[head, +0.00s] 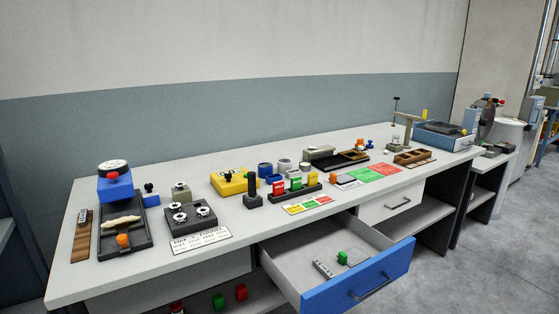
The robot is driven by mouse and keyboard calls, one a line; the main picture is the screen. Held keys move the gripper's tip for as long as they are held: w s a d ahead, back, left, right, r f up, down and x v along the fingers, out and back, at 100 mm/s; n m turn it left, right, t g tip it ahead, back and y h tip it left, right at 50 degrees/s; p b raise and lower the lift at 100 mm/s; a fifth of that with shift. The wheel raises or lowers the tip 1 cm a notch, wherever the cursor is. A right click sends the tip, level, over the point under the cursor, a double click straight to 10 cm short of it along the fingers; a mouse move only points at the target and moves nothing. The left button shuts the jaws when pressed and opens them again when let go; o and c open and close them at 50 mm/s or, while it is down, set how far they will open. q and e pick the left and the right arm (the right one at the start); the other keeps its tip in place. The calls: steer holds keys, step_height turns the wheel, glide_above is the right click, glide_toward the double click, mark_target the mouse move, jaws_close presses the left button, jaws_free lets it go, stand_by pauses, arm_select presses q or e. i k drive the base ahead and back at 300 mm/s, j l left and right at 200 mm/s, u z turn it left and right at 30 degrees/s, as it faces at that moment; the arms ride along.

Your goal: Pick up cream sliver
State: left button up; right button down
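A cream-coloured elongated piece, which looks like the cream sliver (121,222), lies in a dark tray (139,240) at the left end of the workbench. An orange knob-like piece (123,240) stands just in front of it in the same tray. A blue device with a round dial (114,183) stands at the tray's back end. Neither of my grippers shows in the head view.
The long grey bench (75,283) carries a yellow box (233,181), coloured blocks and cards. A blue-fronted drawer (372,277) stands open at the front, holding a green block (342,257). Red and green items sit on the shelf below. Floor is clear at right.

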mark_target(109, 225)
steer(key=u, duration=0.4)
steer(key=i+u, duration=0.15)
steer(key=u, duration=0.65)
steer(key=i+u, duration=0.1)
steer(key=u, duration=0.25)
steer(key=i+l, duration=0.25)
steer(key=i, duration=0.15)
steer(key=i+l, duration=0.25)
steer(key=i+u, duration=0.05)
steer(key=i, duration=0.05)
